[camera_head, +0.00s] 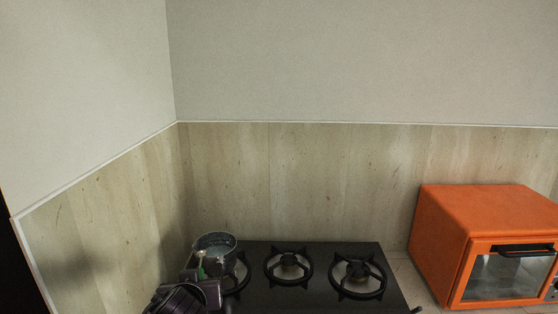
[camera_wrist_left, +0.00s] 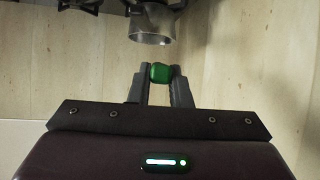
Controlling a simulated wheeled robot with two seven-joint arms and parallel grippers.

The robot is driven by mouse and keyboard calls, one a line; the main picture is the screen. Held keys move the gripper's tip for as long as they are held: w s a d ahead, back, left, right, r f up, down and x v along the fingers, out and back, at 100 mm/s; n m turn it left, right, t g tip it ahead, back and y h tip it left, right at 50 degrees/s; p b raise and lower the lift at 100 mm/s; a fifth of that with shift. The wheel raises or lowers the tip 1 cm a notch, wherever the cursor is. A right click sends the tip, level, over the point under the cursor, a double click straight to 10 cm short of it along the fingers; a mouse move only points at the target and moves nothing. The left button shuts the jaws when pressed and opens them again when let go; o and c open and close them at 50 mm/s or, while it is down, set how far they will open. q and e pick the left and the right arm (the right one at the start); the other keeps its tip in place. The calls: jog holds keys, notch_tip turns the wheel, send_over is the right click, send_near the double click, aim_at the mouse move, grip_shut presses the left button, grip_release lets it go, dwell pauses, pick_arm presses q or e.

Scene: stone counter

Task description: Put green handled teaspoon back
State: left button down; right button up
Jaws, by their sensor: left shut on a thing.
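My left gripper (camera_head: 201,276) is at the lower left of the head view, just in front of a grey metal pot (camera_head: 215,247). In the left wrist view the two fingers of this gripper (camera_wrist_left: 160,76) are closed on the green handle of the teaspoon (camera_wrist_left: 160,71). In the head view a bit of green (camera_head: 202,272) and a pale shaft show between the gripper and the pot. The rest of the teaspoon is mostly hidden. The pot (camera_wrist_left: 151,37) also shows just beyond the fingertips in the left wrist view. I cannot tell whether the teaspoon touches it. My right gripper is not in view.
A black gas hob (camera_head: 316,253) with several burners covers the middle of the counter, with the pot at its left end. An orange toaster oven (camera_head: 440,230) stands at the right. The wood-panelled wall (camera_head: 110,230) is close on the left.

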pick_arm(q)
jog(key=shift+s+d+f, duration=0.15)
jog(key=shift+s+f, duration=0.1)
jog(key=shift+w+d+f, duration=0.1)
jog(key=shift+f, duration=0.25)
jog(key=shift+d+f+m+h, duration=0.15)
jog(key=shift+f+m+h, duration=0.15)
jog(key=shift+f+h, duration=0.1)
jog(key=shift+s+f, duration=0.15)
jog(key=shift+s, duration=0.2)
jog(key=s+a+f+m+h, duration=0.1)
jog(key=s+a+f, duration=0.15)
jog(key=s, duration=0.55)
notch_tip(320, 180, down, 9)
jog(key=b, duration=0.9)
jog(key=shift+r+m, duration=0.15)
jog(key=shift+m, duration=0.15)
jog(key=shift+w+a, duration=0.1)
jog(key=shift+w, duration=0.05)
